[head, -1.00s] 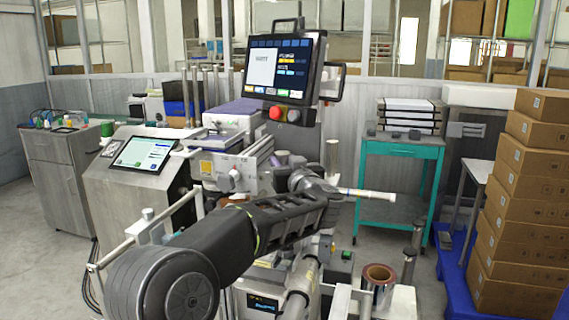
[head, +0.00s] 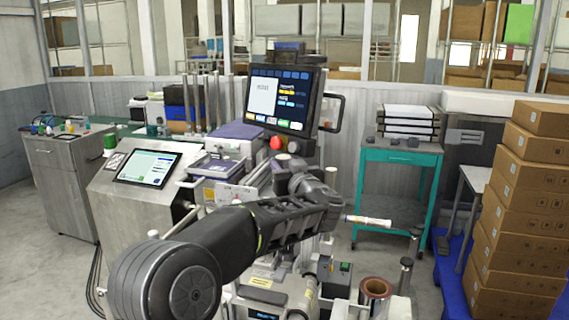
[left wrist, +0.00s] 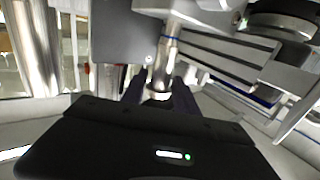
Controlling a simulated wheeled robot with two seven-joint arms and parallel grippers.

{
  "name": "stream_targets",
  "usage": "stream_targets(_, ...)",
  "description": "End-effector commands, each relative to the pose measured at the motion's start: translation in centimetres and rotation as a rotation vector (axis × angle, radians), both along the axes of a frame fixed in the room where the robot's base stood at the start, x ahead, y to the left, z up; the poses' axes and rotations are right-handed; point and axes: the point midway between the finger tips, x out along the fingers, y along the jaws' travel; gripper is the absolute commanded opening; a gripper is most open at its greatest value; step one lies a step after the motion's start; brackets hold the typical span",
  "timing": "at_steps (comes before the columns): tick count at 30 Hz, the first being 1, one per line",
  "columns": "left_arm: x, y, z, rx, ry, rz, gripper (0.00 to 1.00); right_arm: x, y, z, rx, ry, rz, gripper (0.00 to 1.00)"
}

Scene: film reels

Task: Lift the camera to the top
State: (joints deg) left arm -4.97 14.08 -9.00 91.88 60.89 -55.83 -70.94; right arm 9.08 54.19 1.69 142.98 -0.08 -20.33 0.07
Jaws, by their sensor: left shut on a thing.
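My left gripper (head: 312,187) reaches in from the left to the front of the film machine, below its monitor. In the left wrist view the dark fingers (left wrist: 160,97) are shut on a slim silver cylindrical part (left wrist: 164,58). A grey box-shaped housing (left wrist: 128,32) sits just beyond, at the upper left of that view. I cannot tell for sure which part is the camera; my gripper and arm hide much of that area in the head view. My right gripper is not in view.
The monitor (head: 277,97) stands above my gripper. A white rod (head: 368,221) sticks out to its right, with a film roll (head: 375,287) below. A tablet screen (head: 147,167) is at left, a teal table (head: 402,157) behind, and stacked cartons (head: 530,200) at right.

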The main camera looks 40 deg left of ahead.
Motion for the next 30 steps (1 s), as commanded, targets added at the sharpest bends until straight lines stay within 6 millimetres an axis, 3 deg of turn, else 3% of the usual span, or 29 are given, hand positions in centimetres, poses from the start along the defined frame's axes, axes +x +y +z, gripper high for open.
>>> stream_targets(1,-0.1,0.0,2.1,0.013,-0.021,0.000,0.00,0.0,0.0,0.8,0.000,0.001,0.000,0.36)
stream_targets(11,-0.1,0.0,2.1,0.013,-0.025,-0.001,0.00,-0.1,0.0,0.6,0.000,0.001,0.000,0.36)
stream_targets(12,-0.1,0.0,2.1,0.013,-0.025,-0.001,0.38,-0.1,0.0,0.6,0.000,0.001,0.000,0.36)
stream_targets(15,-0.1,0.0,1.9,0.012,-0.021,-0.001,0.47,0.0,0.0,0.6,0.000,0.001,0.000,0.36)
stream_targets(24,-0.1,-0.1,1.4,0.009,-0.015,-0.001,0.47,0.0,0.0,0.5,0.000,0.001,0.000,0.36)
stream_targets(30,-1.2,-1.6,1.3,0.008,-0.016,-0.003,0.47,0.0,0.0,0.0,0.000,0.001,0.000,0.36)
